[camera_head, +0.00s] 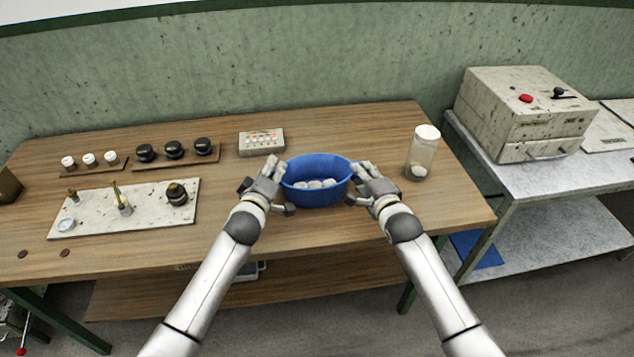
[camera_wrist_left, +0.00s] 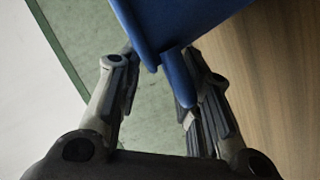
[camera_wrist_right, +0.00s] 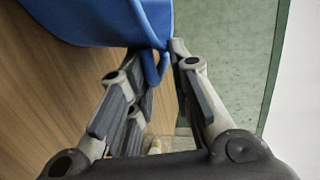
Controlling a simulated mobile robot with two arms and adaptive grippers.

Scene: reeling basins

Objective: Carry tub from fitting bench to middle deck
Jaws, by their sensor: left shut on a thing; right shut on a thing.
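The tub (camera_head: 316,193) is a blue open bowl with several white pieces lying in it. In the head view it is at the middle of the wooden fitting bench (camera_head: 340,240), near its front edge; whether it touches the top I cannot tell. My left gripper (camera_head: 279,191) is shut on the tub's left side, and my right gripper (camera_head: 358,188) is shut on its right side. The tub's blue rim also shows between the fingers in the left wrist view (camera_wrist_left: 178,60) and in the right wrist view (camera_wrist_right: 152,62). The middle deck is not clearly identifiable.
A glass jar with a white lid (camera_head: 423,152) stands right of the tub. A grey box with red dots (camera_head: 261,142) is behind it. A pale board with fittings (camera_head: 95,215) and dark knobs (camera_head: 174,149) lie left. A grey table (camera_head: 530,177) with a speckled machine (camera_head: 530,115) stands right.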

